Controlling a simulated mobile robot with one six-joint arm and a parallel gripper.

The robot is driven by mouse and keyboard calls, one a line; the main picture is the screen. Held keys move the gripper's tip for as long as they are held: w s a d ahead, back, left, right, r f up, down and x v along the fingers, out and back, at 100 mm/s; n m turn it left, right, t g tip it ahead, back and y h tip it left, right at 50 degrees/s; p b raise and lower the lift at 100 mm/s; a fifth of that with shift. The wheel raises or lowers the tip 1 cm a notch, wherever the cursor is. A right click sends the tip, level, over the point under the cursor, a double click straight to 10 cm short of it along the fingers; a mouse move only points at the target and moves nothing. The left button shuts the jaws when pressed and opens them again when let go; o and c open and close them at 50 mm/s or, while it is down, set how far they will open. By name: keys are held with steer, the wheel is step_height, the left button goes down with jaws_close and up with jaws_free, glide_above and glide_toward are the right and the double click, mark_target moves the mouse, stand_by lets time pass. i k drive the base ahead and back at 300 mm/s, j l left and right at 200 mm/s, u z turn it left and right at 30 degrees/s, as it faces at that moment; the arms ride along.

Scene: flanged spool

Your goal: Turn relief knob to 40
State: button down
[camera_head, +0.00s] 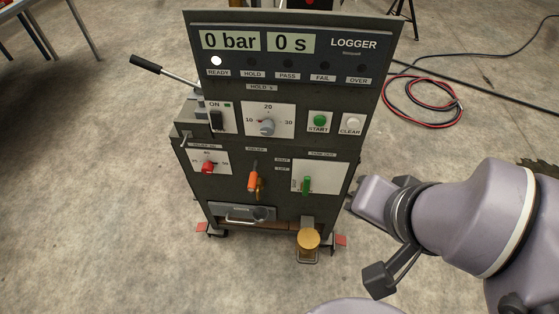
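The relief knob (207,167) is a small red knob on a white dial plate (223,157) at the left of the machine's lower front panel. The plate has small numbers, with what looks like 40 at its top; the knob's exact pointer direction is too small to read. My gripper (390,232) is at the right end of the machine, well apart from the knob. It is seen from behind, partly hidden by my own wrist, so its fingers' opening is unclear. Nothing is seen held in it.
The logger display (290,42) reads 0 bar and 0 s, with the READY lamp lit. An orange-handled lever (253,176), a green handle (306,185) and a hold-time knob (267,127) sit near the relief knob. A black-gripped lever (147,63) juts out left. Cables (425,92) lie right.

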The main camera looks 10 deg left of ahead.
mark_target(207, 169)
steer(key=u, duration=1.3)
